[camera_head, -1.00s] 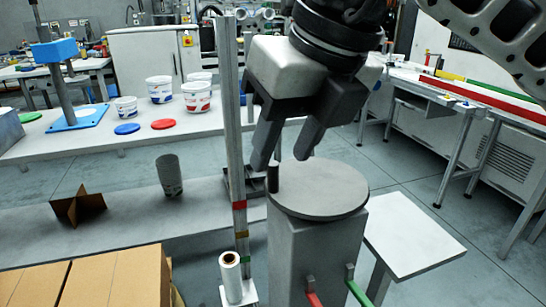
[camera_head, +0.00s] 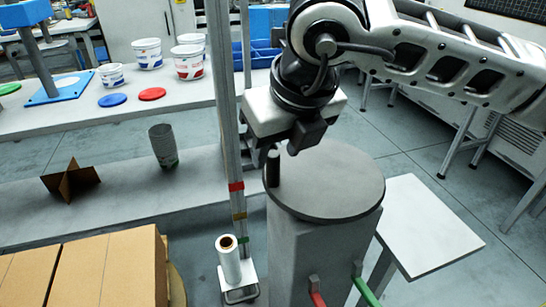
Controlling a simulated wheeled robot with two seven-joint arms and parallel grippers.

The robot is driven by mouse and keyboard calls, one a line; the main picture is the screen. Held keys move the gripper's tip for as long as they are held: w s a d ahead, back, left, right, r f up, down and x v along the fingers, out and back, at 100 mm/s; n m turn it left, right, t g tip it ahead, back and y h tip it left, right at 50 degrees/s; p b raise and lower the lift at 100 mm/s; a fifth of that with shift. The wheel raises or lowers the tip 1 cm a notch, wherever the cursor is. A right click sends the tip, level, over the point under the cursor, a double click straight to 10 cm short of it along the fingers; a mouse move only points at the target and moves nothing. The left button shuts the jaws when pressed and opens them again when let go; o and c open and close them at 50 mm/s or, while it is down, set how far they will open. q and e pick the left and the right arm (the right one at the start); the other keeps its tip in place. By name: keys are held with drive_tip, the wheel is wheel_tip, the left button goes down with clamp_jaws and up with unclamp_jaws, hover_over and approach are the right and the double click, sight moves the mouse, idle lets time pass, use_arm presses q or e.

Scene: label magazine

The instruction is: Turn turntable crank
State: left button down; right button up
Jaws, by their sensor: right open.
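The turntable is a round grey disc (camera_head: 335,182) on top of a grey square pedestal (camera_head: 320,245). A short dark upright crank peg (camera_head: 273,168) stands at the left edge of the disc. My right gripper (camera_head: 283,143) is above the peg, pointing down, with its fingers apart. One finger is to the right of the peg's top; the other is mostly hidden behind the wrist and the upright post. I cannot tell whether the fingers touch the peg. My left gripper is not in the view.
A metal post (camera_head: 228,130) with coloured bands stands just left of the turntable. A white roll (camera_head: 229,262) stands at its foot. Red (camera_head: 318,298) and green (camera_head: 366,290) handles stick out from the pedestal. A white side shelf (camera_head: 430,225) is at right. Cardboard boxes (camera_head: 110,270) fill the lower left.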

sight(275, 157)
drive_tip(key=shift+x, duration=2.05)
clamp_jaws()
